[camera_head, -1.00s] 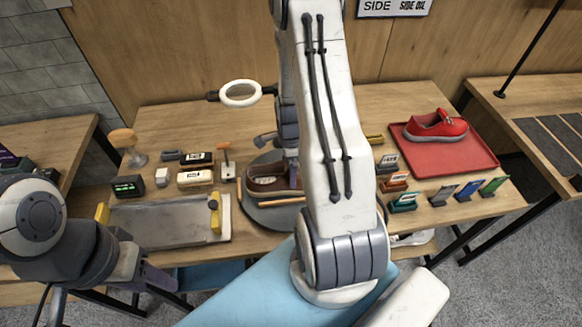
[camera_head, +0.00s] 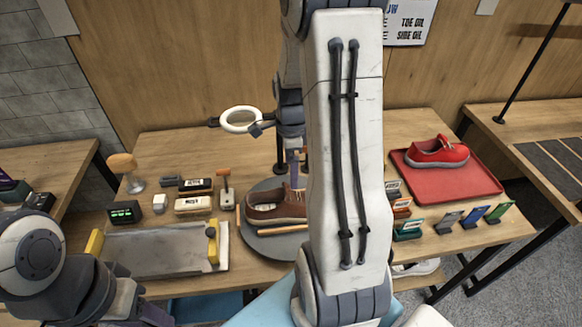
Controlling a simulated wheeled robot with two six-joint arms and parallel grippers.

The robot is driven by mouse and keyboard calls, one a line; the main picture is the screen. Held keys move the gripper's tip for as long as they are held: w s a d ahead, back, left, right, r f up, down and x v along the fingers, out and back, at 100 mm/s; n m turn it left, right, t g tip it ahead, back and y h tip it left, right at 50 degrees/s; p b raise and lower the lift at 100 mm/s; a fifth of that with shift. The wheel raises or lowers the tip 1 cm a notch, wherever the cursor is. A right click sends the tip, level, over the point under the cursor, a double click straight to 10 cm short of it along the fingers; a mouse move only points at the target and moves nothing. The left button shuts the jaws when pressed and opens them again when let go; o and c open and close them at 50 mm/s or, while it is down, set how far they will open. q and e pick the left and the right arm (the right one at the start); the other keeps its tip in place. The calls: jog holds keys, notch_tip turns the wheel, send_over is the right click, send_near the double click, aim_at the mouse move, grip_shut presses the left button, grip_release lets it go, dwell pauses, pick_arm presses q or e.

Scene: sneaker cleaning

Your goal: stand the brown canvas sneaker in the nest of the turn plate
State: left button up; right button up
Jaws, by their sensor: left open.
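The brown canvas sneaker (camera_head: 268,212) rests on the grey round turn plate (camera_head: 252,232), toe to the left. My big arm link hides its heel side, and the nest cannot be made out under it. My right gripper (camera_head: 294,172) points down just above the sneaker's opening, partly behind my own arm. Its finger spread does not show, and contact with the shoe cannot be told. My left gripper (camera_head: 140,308) is open and empty at the lower left edge, low in front of the table and away from the sneaker.
A wooden stick (camera_head: 282,229) lies along the sneaker's near side. A grey tray (camera_head: 150,250) and several brushes stand left. A ring lamp (camera_head: 242,120) rises behind.

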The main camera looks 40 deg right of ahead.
jog(key=shift+a+r, duration=0.15)
jog(key=shift+r, duration=0.2)
jog(key=s+a+r+n, duration=0.1)
jog(key=a+r+n, duration=0.2)
jog(key=a+n, duration=0.55)
jog(key=s+a+r+n, duration=0.1)
jog(key=a+r+n, duration=0.2)
jog(key=a+n, duration=0.55)
jog(key=s+a+r+n+y, duration=0.1)
jog(key=s+a+r+n, duration=0.1)
jog(key=s+a+n, duration=1.1)
jog(key=shift+s+a+n, duration=0.25)
jog(key=shift+s+n, duration=0.4)
jog(key=shift+n, duration=0.15)
